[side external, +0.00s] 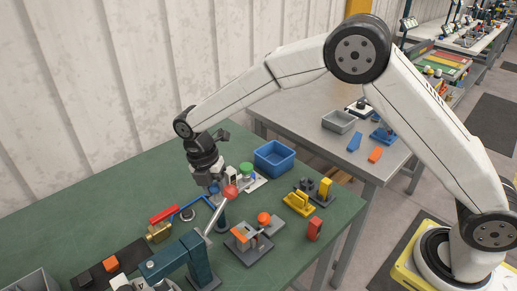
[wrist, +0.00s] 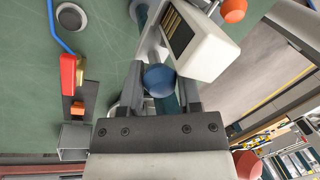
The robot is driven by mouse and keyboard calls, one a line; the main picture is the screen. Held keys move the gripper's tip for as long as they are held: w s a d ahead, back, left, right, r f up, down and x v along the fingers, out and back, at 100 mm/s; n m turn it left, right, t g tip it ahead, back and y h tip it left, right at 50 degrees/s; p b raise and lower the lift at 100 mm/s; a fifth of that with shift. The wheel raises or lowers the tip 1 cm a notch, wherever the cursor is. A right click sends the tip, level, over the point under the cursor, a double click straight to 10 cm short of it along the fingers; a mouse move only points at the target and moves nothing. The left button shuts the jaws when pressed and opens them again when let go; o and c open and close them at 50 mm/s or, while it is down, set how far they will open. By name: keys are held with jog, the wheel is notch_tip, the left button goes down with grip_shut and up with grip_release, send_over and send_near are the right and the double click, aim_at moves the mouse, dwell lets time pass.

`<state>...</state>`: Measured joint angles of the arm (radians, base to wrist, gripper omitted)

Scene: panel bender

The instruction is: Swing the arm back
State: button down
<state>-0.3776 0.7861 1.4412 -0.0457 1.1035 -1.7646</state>
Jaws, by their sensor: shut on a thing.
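My gripper (side external: 211,185) hangs over the green bench beside the panel bender. In the wrist view its fingers (wrist: 160,92) are closed around a blue ball knob (wrist: 160,79). The knob also shows small in the side view (side external: 214,188), partly covered by the gripper. The bender has a teal body (side external: 194,256) near the front of the bench. A pale metal lever (side external: 217,218) with a red ball (side external: 230,192) slants up close to the gripper. How the knob joins the bender is hidden.
A white block with a dark face (wrist: 200,45) is close beside the fingers. A red-handled tool (side external: 163,214), an orange-topped fixture (side external: 247,240), yellow clamps (side external: 300,204) and a blue bin (side external: 274,156) stand around. The bench's far left (side external: 90,208) is clear.

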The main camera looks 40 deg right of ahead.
jog(key=shift+r, duration=0.1)
dwell(0.3)
jog(key=shift+c, duration=1.6)
grip_release()
notch_tip(320, 180, up, 8)
jog(key=w, duration=0.1)
jog(key=shift+w+a+f, duration=0.15)
jog(key=shift+a+f, duration=0.05)
jog(key=shift+a, duration=0.25)
jog(key=shift+d, duration=0.1)
jog(key=shift+s+d+m, duration=0.25)
jog(key=shift+d+m, duration=0.35)
jog(key=s+d+f+m+t, duration=0.2)
jog(key=s+d+m, duration=0.6)
jog(key=m, duration=0.3)
jog(key=s+d+f+m+t+y, duration=0.1)
jog(key=s+d+f+m+t, duration=0.1)
jog(key=s+d+m, duration=0.7)
jog(key=s+m, duration=0.2)
jog(key=m, duration=0.1)
jog(key=shift+s+d+f+m, duration=0.15)
jog(key=shift+s+f+m, duration=0.15)
jog(key=shift+f, duration=0.1)
